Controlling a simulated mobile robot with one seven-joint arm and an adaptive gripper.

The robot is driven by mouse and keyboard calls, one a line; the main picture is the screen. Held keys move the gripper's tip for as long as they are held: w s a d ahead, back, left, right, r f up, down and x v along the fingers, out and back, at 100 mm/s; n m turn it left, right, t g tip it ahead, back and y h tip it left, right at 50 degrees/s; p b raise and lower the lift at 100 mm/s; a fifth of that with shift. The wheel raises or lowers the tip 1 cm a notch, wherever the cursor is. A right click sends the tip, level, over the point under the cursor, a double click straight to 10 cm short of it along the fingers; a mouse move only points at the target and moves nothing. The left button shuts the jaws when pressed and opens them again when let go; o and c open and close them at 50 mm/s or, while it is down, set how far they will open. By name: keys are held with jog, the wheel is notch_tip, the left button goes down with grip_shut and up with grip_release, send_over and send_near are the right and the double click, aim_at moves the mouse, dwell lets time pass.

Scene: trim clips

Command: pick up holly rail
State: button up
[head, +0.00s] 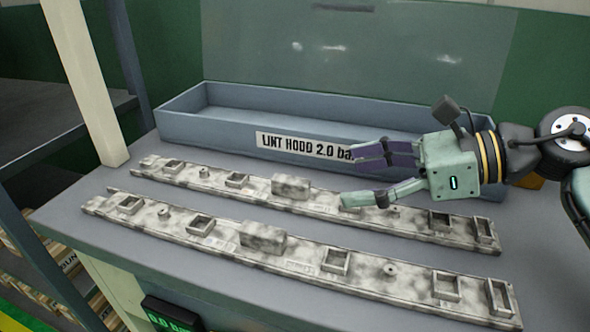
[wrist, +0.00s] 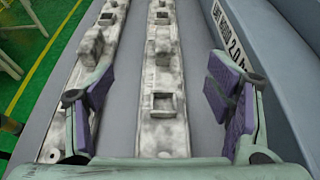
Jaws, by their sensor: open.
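Two long, slightly curved rails, mottled grey and white with raised blocks and sockets, lie side by side on the bench. Neither shows a readable name, so I cannot tell which is the holly rail. The back rail (head: 291,185) lies nearer the bin; the front rail (head: 263,236) lies nearer the bench's front edge. My gripper (head: 350,176) is open and empty above the back rail, right of its middle block. In the wrist view, the back rail (wrist: 165,103) runs between the spread purple-padded fingers (wrist: 161,88), and the front rail (wrist: 87,72) passes behind the left finger.
A long blue-grey bin (head: 215,126), labelled "LINT HODO 2.0 ba...", stands close behind the back rail. A pale post (head: 84,80) and dark shelving (head: 50,110) stand at the left. A strip of bare bench (head: 290,275) runs along the front.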

aim_at(302, 181)
jog(key=shift+w+f, duration=0.1)
jog(key=shift+w, duration=0.15)
jog(key=x, duration=0.4)
jog(key=shift+a+f, duration=0.1)
jog(key=shift+a, duration=0.25)
jog(key=shift+x, duration=2.95)
jog(key=shift+w, duration=0.1)
jog(key=shift+c, duration=0.5)
grip_shut()
